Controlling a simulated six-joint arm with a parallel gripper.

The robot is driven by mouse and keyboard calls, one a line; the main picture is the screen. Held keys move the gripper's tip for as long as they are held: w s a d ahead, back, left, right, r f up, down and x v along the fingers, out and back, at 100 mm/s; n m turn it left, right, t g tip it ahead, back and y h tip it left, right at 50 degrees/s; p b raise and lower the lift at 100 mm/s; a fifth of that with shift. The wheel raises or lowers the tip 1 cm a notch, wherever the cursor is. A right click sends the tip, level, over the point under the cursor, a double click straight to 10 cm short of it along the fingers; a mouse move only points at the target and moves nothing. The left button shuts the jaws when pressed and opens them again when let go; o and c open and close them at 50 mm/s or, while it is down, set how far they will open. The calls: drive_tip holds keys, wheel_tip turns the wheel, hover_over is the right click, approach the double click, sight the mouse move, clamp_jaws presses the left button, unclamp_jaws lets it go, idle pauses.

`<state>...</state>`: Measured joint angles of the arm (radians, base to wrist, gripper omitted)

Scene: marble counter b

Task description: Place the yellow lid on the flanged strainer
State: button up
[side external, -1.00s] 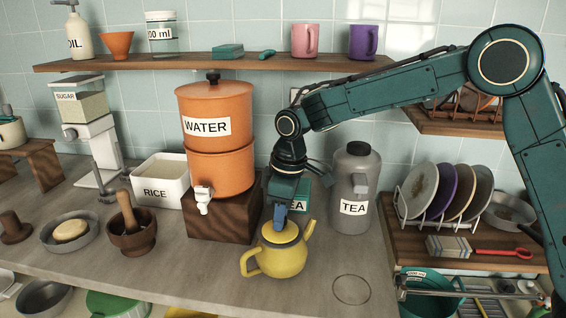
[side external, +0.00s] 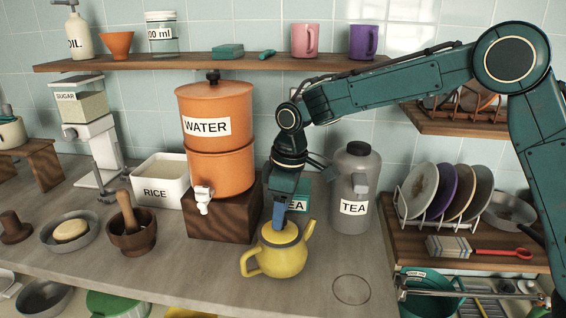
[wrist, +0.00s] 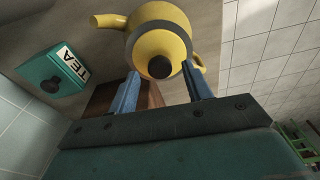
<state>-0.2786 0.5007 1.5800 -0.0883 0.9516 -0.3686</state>
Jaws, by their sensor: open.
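The yellow teapot (side external: 279,260) stands on the counter, spout to the right and handle to the left. In the wrist view, the yellow lid (wrist: 160,46) with its dark round knob sits in the teapot's mouth. A grey ring, apparently the rim of the flanged strainer (wrist: 187,26), surrounds the lid. The lid looks seated inside this ring; whether it lies fully flat I cannot tell. My gripper (side external: 279,226) points down just above the teapot. In the wrist view my gripper (wrist: 160,71) is open, with its blue fingers on either side of the knob, apparently not touching it.
The orange water dispenser (side external: 214,140) stands on a wooden block (side external: 222,215) to the left. A teal tea box (side external: 295,190) is behind my gripper, and a grey tea canister (side external: 357,185) stands to the right. The counter front right of the teapot is clear.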

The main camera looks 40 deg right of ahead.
sight(290, 231)
wheel_tip(290, 231, up, 11)
drive_tip(key=s, duration=0.1)
drive_tip(key=shift+d, duration=0.45)
idle(0.5)
drive_tip(key=s+d+r+m+t, duration=0.1)
drive_tip(key=s+d+r+m, duration=0.15)
drive_tip(key=s+d, duration=0.35)
drive_tip(key=s+d+r+m+t, duration=0.1)
drive_tip(key=s+d+r+m, duration=0.15)
drive_tip(key=s, duration=0.65)
drive_tip(key=s+d+f+m+t, duration=0.1)
drive_tip(key=s+d+f, duration=0.1)
drive_tip(key=s, duration=0.5)
drive_tip(key=s+d+f+m+t+h, duration=0.1)
drive_tip(key=s+d+f+m, duration=0.1)
drive_tip(key=s, duration=0.5)
drive_tip(key=shift+s+d+f+t, duration=0.35)
drive_tip(key=shift+d+f, duration=0.5)
drive_tip(key=shift+d, duration=0.2)
